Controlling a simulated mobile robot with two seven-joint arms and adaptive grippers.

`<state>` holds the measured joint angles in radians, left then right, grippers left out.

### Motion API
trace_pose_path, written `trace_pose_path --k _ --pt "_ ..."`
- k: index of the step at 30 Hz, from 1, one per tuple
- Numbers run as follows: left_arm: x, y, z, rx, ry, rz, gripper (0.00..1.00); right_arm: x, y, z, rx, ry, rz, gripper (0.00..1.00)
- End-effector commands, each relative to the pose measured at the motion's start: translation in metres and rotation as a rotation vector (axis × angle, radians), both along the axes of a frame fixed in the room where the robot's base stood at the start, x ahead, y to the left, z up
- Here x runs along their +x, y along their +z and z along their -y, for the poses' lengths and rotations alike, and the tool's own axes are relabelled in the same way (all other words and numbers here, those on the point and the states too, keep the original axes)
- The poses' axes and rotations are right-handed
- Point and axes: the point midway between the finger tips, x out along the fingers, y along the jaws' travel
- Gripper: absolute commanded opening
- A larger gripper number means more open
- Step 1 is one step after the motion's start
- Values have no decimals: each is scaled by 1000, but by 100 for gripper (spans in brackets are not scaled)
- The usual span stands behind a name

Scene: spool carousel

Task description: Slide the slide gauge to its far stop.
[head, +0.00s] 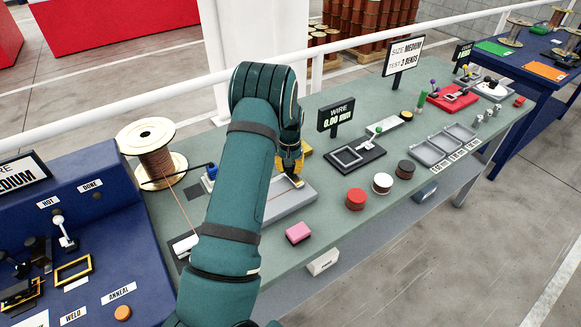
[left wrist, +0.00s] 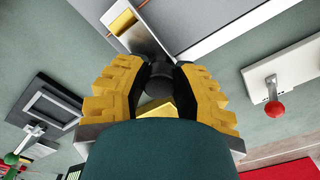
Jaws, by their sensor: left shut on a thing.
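My left gripper (head: 290,172) points down at the bench and has yellow fingers. In the left wrist view its fingers (left wrist: 160,85) are closed around a dark round knob (left wrist: 159,92). The knob sits at the end of a pale metal channel (left wrist: 150,42) that has a yellow piece (left wrist: 123,22) on it. I take this to be the slide gauge. In the head view a long grey tray-like body (head: 292,207) runs from under the gripper, and my arm hides part of it. The knob is hidden there. My right gripper is not in view.
A wire display (head: 337,116) reads 0.00 mm. A black frame fixture (head: 355,156) stands right of the gripper. Red (head: 355,199), white (head: 382,183) and dark (head: 405,169) round pieces and a pink block (head: 298,233) lie near the front. A wire spool (head: 154,150) stands left.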

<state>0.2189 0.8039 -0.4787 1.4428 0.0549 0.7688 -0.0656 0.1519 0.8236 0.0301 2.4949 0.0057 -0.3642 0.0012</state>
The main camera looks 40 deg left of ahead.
Motion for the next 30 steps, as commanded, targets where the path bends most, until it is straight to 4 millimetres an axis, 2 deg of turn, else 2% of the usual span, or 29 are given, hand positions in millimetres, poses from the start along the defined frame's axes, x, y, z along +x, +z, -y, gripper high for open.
trace_pose_path --k 5,12,18,24,30 --pt "-27 -1 -8 -1 5 -3 0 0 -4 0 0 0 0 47" --pt "-84 -1 -25 -2 6 -2 0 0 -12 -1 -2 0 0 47" --pt "-126 -2 -36 -3 4 -3 0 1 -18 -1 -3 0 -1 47" --pt "-149 -1 -42 -3 2 -3 0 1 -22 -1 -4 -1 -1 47" --pt "-156 -1 -44 -2 0 -4 0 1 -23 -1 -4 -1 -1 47"
